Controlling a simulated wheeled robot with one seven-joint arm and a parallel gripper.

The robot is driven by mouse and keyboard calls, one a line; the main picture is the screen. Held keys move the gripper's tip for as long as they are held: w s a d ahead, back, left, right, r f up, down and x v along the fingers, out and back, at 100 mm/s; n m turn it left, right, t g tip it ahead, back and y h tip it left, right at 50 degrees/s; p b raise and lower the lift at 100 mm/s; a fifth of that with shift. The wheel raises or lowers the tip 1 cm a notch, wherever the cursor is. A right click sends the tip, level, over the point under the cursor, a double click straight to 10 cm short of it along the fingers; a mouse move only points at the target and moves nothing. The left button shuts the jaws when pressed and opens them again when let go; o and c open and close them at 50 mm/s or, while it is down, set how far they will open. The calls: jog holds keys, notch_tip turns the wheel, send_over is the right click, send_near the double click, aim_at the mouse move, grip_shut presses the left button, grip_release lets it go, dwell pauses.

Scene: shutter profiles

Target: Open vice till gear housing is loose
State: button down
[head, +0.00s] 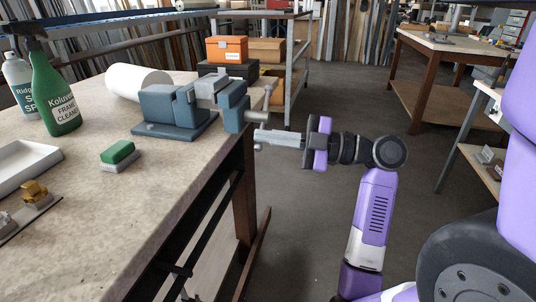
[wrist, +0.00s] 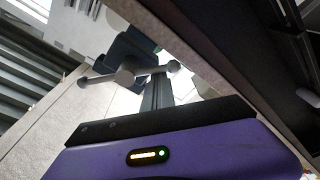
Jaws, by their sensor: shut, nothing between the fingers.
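A blue vice (head: 165,110) stands on the bench near its right edge. A grey block (head: 212,86), apparently the gear housing, sits at the top of its jaws; how firmly it is held cannot be told. The vice's grey screw and handle (head: 262,117) stick out past the bench edge. My gripper (head: 259,136) is shut and empty, its fingertips at the handle's lower part. In the wrist view, the handle bar (wrist: 104,79) with its ball end crosses just beyond the shut fingers (wrist: 157,92); whether they touch it cannot be told.
On the bench (head: 105,215) are a green brush (head: 118,153), a green spray bottle (head: 52,95), a white roll (head: 137,82) and a white tray (head: 22,165). An orange box (head: 227,49) is on a rack behind. Open floor (head: 310,215) lies right of the bench.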

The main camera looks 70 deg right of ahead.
jog(key=f+n+b, duration=0.1)
jog(key=b, duration=0.2)
jog(key=shift+d+f, duration=0.15)
jog(key=shift+d, duration=0.25)
jog(key=shift+d+b, duration=0.25)
jog(key=shift+b, duration=0.35)
jog(key=shift+w+a, duration=0.1)
